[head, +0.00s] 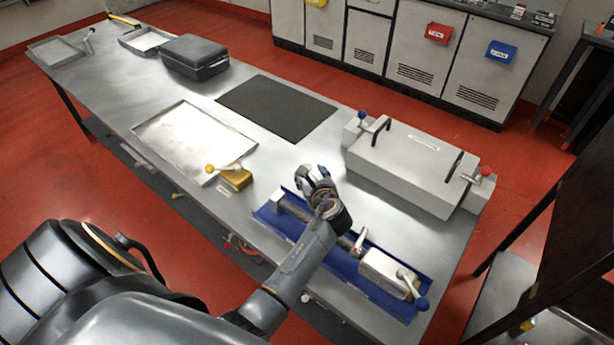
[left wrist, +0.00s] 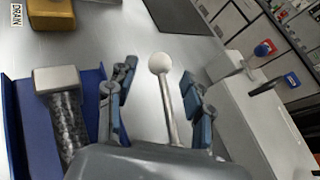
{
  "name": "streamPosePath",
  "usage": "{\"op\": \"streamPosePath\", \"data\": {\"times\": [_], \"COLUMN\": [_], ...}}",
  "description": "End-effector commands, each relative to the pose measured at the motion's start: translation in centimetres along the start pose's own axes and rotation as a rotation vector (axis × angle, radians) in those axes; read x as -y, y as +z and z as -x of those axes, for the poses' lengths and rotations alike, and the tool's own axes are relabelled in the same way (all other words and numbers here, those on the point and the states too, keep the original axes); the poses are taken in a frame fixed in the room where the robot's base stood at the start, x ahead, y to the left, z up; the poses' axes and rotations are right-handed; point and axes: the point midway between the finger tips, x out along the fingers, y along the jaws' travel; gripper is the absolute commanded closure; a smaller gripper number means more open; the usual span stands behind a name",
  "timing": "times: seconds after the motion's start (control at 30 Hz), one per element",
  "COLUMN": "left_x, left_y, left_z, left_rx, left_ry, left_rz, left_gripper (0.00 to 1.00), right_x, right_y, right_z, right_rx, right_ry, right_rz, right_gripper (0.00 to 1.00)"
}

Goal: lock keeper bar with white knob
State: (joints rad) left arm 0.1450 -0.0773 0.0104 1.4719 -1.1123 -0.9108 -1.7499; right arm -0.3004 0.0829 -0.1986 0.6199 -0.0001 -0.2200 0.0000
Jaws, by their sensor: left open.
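The white knob (left wrist: 160,63) tops a slim metal bar (left wrist: 169,112) in the left wrist view. My left gripper (left wrist: 159,80) is open, with one finger on each side of the bar in that picture; I cannot tell whether either touches it. A grey block (head: 278,198) and a dark cylinder lie in the tray. My right gripper is not in view.
A large grey case (head: 405,160) stands behind the tray. A brass block (head: 236,180) with a yellow-knobbed lever is left of it. A dark mat (head: 277,108) lies clear.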

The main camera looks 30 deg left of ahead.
Motion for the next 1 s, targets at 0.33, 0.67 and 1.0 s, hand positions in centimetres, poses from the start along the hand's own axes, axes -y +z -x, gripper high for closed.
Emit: {"op": "streamPosePath", "data": {"times": [0.33,0.67,1.0], "left_x": [0.0,0.0,0.0], "left_y": [-0.2,0.0,0.0], "left_z": [-4.3,-4.6,-4.6], "left_rx": [0.0,-0.001,-0.001], "left_ry": [-0.001,-0.001,-0.001], "left_rz": [0.001,0.0,0.0], "left_gripper": [0.48,0.48,1.0], "right_x": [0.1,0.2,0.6], "right_y": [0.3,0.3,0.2], "right_z": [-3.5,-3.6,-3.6], "right_rx": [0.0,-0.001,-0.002], "right_ry": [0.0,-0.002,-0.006], "right_rz": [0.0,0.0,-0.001], "right_gripper": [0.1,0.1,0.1]}}
